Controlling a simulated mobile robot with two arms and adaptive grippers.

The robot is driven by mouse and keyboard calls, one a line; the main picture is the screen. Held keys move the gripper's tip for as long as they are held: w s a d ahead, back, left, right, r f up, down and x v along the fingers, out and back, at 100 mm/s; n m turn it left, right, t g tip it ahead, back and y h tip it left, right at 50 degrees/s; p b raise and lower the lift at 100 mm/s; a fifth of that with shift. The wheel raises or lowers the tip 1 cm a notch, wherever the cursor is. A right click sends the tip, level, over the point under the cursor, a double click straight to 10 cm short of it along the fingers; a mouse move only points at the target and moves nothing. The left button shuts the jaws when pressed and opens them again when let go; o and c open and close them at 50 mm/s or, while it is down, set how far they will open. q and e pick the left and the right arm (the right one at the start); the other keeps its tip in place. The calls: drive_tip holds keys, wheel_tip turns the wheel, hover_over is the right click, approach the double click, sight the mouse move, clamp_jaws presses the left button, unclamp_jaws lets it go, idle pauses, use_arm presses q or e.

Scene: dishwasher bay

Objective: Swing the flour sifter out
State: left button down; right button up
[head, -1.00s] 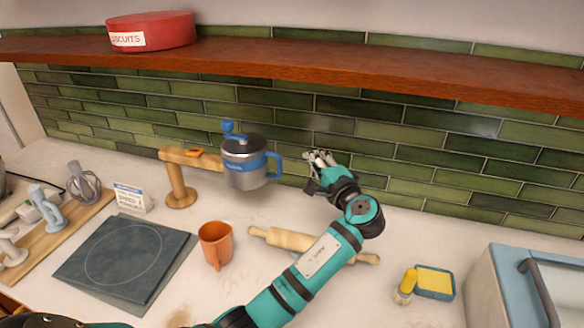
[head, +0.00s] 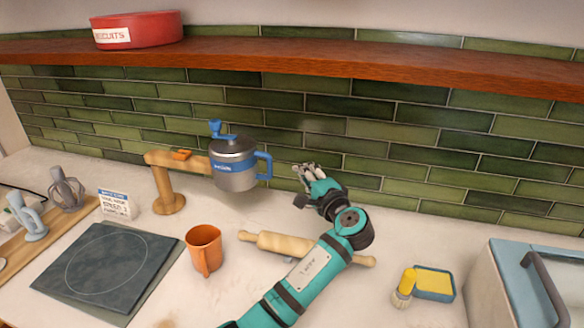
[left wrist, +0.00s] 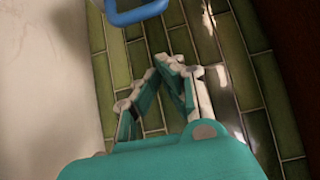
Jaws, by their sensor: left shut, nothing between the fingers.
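The flour sifter (head: 234,172) is a grey metal can with a blue band, a blue crank on top and a blue handle on its right side. It hangs on a wooden swing arm (head: 190,161) that runs from a wooden post (head: 168,188) at its left, close to the green tiled wall. My left gripper (head: 304,170) is to the right of the sifter's handle, apart from it, shut and empty. In the left wrist view the fingers (left wrist: 172,62) meet at their tips, and the blue handle (left wrist: 136,12) shows at the top edge. My right gripper is not in view.
A rolling pin (head: 275,243) lies under my left arm. An orange mug (head: 204,248) and a dark square board (head: 105,262) are in front of the post. A small sign (head: 118,204) stands left. A shelf (head: 330,63) overhangs the back; a sponge (head: 434,283) and brush lie right.

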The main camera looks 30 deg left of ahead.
use_arm(q)
drive_tip(key=p+x, duration=0.3)
drive_tip(key=x, duration=0.6)
drive_tip(key=s+p, duration=0.2)
drive_tip(key=s, duration=0.2)
drive_tip(key=shift+p, duration=0.3)
drive_tip(key=shift+w, duration=0.15)
drive_tip(key=shift+f, duration=0.1)
